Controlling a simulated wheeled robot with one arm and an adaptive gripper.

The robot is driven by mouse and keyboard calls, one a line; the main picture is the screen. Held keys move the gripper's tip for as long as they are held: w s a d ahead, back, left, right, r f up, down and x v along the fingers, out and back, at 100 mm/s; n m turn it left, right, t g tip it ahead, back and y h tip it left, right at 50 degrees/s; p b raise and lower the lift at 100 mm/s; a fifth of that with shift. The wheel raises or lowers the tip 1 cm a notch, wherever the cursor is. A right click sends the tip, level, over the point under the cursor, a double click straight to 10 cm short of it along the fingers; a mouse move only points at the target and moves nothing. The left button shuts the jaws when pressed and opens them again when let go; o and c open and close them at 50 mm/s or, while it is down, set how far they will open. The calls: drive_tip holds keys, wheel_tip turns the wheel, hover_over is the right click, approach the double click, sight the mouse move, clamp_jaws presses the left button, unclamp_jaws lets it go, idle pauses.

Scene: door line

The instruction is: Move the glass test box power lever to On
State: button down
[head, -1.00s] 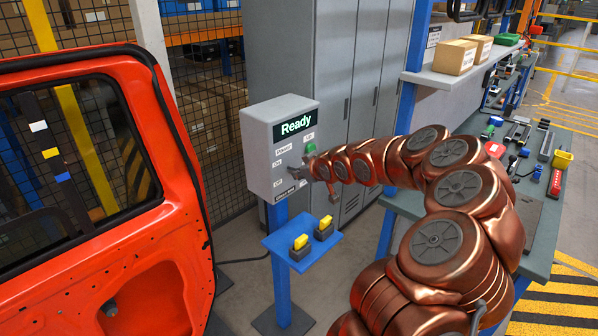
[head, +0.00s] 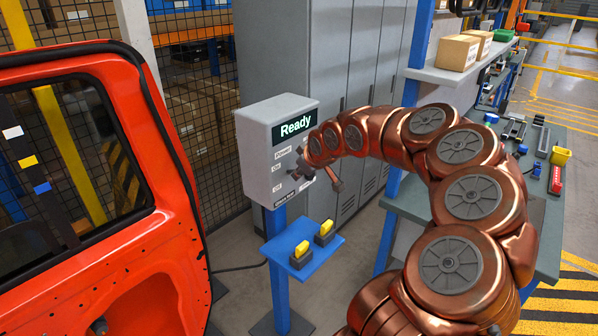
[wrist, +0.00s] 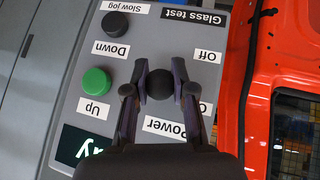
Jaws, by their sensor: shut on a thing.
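The grey glass test box (head: 258,160) stands on a blue post, its display reading Ready. In the wrist view its panel (wrist: 72,65) appears upside down. The power lever's round black knob (wrist: 160,88) sits between the two fingers of my gripper (wrist: 160,72), which is shut on it. The Off label (wrist: 207,56) and the partly covered On label (wrist: 206,107) lie beside the right finger. The knob appears between the levels of these labels; its exact setting is unclear. The Power label (wrist: 178,128) is nearer my wrist. In the head view my arm partly hides the panel.
The green Up button (wrist: 95,81) and black Down button (wrist: 115,24) are left of my fingers in the wrist view. An orange car door (head: 165,215) stands close on the left. A blue shelf (head: 318,262) with two yellow-topped switches juts below the box.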

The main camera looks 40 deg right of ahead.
drive_tip(key=shift+r, duration=0.1)
drive_tip(key=c, duration=0.9)
unclamp_jaws()
drive_tip(key=shift+c, duration=0.2)
drive_tip(key=v, duration=1.2)
drive_tip(key=shift+w, duration=0.1)
